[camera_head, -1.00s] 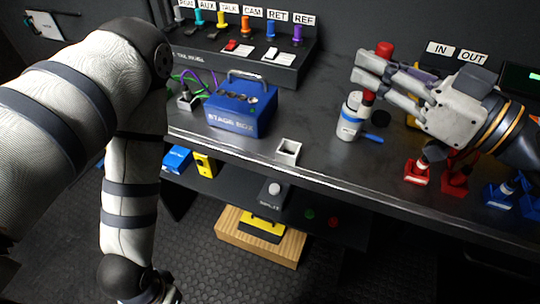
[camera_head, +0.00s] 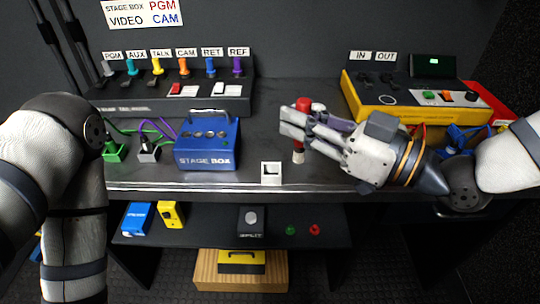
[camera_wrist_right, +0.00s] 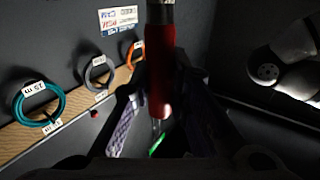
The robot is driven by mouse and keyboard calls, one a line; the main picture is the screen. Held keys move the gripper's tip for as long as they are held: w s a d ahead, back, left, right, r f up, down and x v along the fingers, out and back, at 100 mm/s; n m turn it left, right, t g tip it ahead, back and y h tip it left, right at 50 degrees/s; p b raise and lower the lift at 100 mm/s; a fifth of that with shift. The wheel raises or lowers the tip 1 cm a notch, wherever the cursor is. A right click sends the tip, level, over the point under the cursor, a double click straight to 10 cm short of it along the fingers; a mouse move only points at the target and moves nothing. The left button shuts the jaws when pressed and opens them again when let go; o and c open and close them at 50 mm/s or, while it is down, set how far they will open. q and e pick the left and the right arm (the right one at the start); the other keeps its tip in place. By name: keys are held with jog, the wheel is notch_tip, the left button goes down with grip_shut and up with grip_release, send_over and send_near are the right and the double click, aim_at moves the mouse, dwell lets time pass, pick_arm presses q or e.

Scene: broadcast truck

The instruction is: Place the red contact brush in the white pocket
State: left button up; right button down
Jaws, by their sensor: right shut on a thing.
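The red contact brush (camera_head: 303,103) stands roughly upright in my right gripper (camera_head: 300,128). Its red top shows above the fingers and its pale lower end below them. In the right wrist view the red handle (camera_wrist_right: 158,70) is between the two fingers. The white pocket (camera_head: 271,173) is a small square open-topped holder at the front edge of the bench. The brush is up and to the right of it in the head view, apart from it. My left gripper is out of view; only the left arm shows.
A blue stage box (camera_head: 208,148) stands left of the pocket, with cables beside it. A row of coloured plugs (camera_head: 183,68) is behind. A yellow-sided panel (camera_head: 375,113) stands at the right. A shelf (camera_head: 190,232) below holds small boxes.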

jog(key=shift+w+a+f+b, duration=0.35)
jog(key=shift+w+a+f, duration=0.45)
jog(key=shift+f, duration=1)
jog(key=shift+w+a+f+b, duration=0.35)
jog(key=shift+w+a+f, duration=0.5)
jog(key=shift+f, duration=0.9)
jog(key=shift+w+a+f+b, duration=0.35)
jog(key=shift+w+a+f, duration=0.45)
jog(key=shift+f, duration=1)
jog(key=c, duration=1.5)
grip_release()
jog(key=shift+w+d, duration=0.15)
jog(key=shift+c, duration=0.2)
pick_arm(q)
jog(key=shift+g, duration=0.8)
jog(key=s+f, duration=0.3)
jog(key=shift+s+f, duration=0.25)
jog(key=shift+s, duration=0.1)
pick_arm(e)
jog(key=shift+r, duration=0.3)
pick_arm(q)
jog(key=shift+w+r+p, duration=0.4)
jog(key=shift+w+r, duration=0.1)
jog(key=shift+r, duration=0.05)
pick_arm(e)
jog(key=v, duration=1.2)
jog(key=shift+f, duration=0.1)
